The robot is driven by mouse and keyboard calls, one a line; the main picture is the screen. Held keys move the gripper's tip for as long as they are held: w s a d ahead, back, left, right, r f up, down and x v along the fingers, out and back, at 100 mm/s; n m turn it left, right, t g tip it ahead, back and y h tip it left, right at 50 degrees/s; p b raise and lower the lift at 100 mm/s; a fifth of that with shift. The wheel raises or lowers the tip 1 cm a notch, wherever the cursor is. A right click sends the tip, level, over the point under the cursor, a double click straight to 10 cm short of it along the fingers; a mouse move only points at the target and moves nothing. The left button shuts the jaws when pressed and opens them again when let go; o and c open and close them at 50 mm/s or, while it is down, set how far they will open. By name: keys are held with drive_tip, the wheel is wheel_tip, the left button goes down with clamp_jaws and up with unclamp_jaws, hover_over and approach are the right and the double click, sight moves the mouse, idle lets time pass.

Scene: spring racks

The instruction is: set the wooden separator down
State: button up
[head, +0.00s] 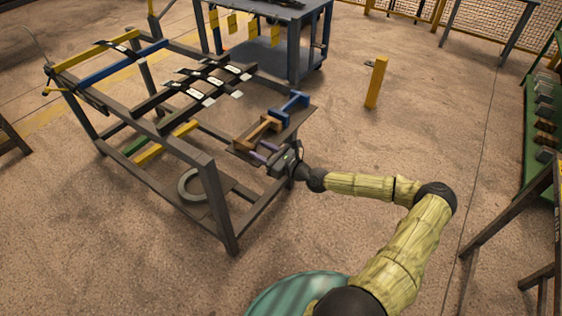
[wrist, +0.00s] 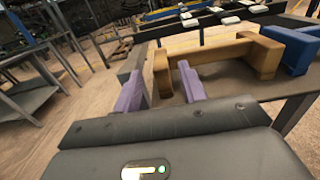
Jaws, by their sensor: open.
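The wooden separator (head: 258,131) is a tan, U-shaped piece standing on a small dark shelf plate (head: 241,152) at the right end of the rack. In the wrist view the wooden separator (wrist: 225,53) shows its long bar and two end blocks. My gripper (head: 263,152), with purple fingers, is at the near side of the plate. In the wrist view my gripper (wrist: 158,72) is open, and the separator's left end block appears between or just beyond the fingertips. I cannot tell whether the fingers touch it.
A similar blue separator (head: 291,107) stands on the plate beyond the wooden one. Dark bars with white-labelled pieces (head: 195,93) lie across the rack (head: 190,158). A yellow post (head: 376,82) and a blue-grey cart (head: 265,55) stand behind; the floor between is clear.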

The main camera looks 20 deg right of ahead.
drive_tip(key=b+v, duration=0.2)
drive_tip(key=v, duration=0.6)
drive_tip(key=shift+s+d, duration=0.2)
drive_tip(key=shift+s, duration=0.05)
